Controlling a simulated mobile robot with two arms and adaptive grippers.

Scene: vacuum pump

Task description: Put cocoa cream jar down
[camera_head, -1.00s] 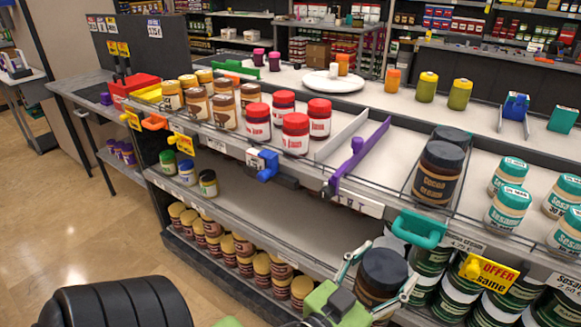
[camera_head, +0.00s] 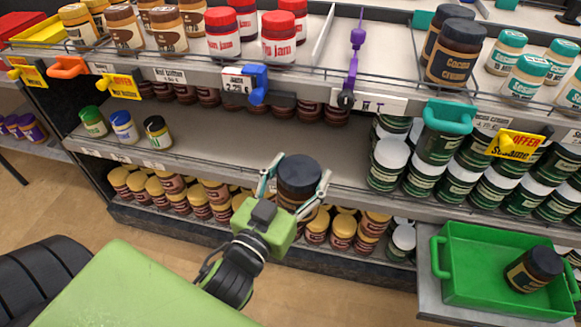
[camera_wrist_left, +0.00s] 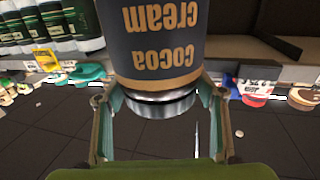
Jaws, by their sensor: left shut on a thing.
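My left gripper (camera_head: 296,188) is shut on a cocoa cream jar (camera_head: 299,172) with a dark lid, held upright in front of the shelf edge. In the left wrist view the jar (camera_wrist_left: 165,50) sits between the two fingers, its label reading upside down. Two more cocoa cream jars (camera_head: 455,55) stand together on the top shelf at the right. My right gripper is not in view.
The middle shelf (camera_head: 240,140) has a bare stretch between three small jars (camera_head: 124,127) and the green-labelled jars (camera_head: 420,180). A teal clip (camera_head: 449,115) juts from the shelf edge.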

